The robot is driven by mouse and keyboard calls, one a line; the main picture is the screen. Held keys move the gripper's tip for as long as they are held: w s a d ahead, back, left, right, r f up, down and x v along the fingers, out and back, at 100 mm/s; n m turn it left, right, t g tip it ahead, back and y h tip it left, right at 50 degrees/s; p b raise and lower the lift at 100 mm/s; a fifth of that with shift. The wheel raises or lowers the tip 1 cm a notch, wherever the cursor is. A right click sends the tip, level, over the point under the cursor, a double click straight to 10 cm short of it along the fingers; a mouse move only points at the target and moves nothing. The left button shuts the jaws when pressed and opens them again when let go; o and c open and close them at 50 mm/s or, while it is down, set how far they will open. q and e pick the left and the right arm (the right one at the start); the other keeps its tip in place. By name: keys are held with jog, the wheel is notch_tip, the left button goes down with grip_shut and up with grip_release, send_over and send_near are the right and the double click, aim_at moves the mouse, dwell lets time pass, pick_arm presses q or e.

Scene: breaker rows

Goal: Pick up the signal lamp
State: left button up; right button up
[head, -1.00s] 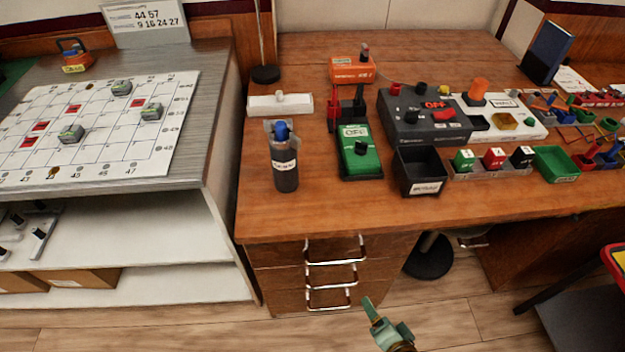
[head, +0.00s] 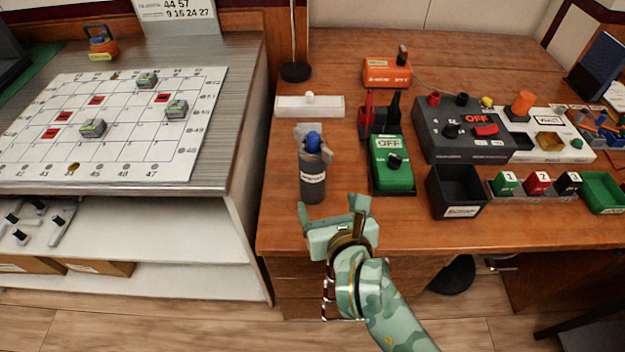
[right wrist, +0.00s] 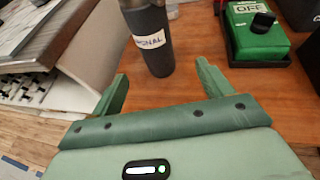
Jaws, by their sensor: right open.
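The signal lamp is a dark grey cylinder (head: 312,187) with a blue top and a white label. It stands upright near the front edge of the wooden desk. In the right wrist view the lamp (right wrist: 148,22) shows ahead of the fingers, its label reading "...NAL" and its top cut off. My right gripper (head: 331,208) is green, open and empty, in front of the lamp. In the right wrist view its fingers (right wrist: 162,76) stand apart with the lamp's base beyond the gap, seemingly not touching it. My left gripper is not in view.
A green box marked OFF (head: 391,177) stands close to the lamp's right, with a black bin (head: 456,208) beyond. A white bar (head: 292,108) lies behind the lamp. A grey-topped shelf unit (head: 240,100) with a gridded board stands left of the desk. Desk left of the lamp is clear.

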aim_at(316, 187)
jog(key=b+x, duration=0.1)
jog(key=x, duration=0.5)
jog(key=shift+f, duration=0.15)
jog(key=shift+w+a+f+b, duration=0.1)
jog(key=shift+w+a+b, duration=0.1)
jog(key=shift+w+b, duration=0.2)
jog(key=x, duration=0.1)
jog(key=b+x, duration=0.2)
jog(key=x, duration=0.1)
jog(key=shift+a, duration=0.25)
jog(key=shift+w+a+f, duration=0.1)
jog(key=shift+w+f, duration=0.05)
jog(key=shift+w, duration=0.15)
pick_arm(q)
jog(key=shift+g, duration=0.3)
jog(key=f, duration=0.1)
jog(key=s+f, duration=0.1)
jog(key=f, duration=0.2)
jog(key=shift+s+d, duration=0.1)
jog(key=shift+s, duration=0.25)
pick_arm(e)
jog(key=c, duration=1.5)
jog(key=shift+r, duration=0.25)
